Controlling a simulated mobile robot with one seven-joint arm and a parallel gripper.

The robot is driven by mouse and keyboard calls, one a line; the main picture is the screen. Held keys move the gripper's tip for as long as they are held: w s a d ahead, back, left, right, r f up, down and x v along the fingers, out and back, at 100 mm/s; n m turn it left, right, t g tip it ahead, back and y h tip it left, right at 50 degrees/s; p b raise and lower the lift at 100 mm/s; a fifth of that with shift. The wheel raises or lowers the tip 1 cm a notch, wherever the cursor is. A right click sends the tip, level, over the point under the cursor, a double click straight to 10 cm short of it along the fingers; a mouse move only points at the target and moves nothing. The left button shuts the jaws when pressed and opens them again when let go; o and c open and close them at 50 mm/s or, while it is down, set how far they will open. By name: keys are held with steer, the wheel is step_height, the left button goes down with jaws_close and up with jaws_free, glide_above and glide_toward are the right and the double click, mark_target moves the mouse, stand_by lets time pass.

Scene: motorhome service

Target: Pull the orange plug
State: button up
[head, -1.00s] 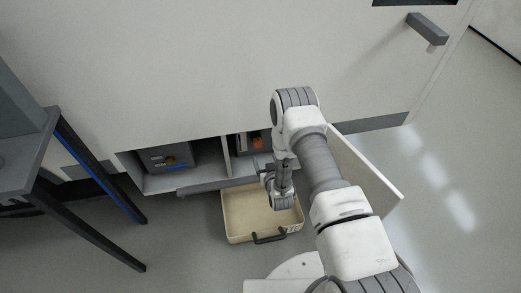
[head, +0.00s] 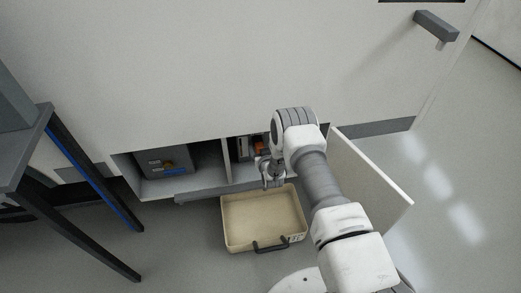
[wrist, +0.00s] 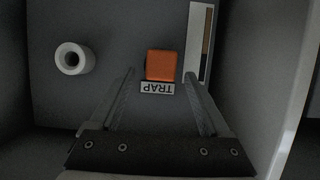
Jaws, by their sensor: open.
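The orange plug (wrist: 162,65) is a block on the dark back panel of the locker, with a white label reading TRAP at its edge, upside down in the wrist view. In the head view the orange plug (head: 259,146) shows only in part beside my arm. My gripper (wrist: 160,76) is open and empty, with one finger on each side of the label, pointing at the plug. I cannot tell how far the fingertips are from it. In the head view my gripper (head: 266,184) is at the opening of the right compartment.
A white round fitting (wrist: 73,58) is left of the plug, and a pale gauge strip (wrist: 200,42) right of it. A beige tray (head: 262,222) lies on the floor below. The open locker door (head: 372,178) is at right.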

steer(key=shift+c, duration=0.2)
jaws_close()
stand_by(0.5)
steer(key=shift+s+d, duration=0.15)
steer(key=shift+s, duration=0.45)
stand_by(1.5)
steer(key=c, duration=0.7)
jaws_free()
jaws_close()
steer(key=shift+p, duration=0.3)
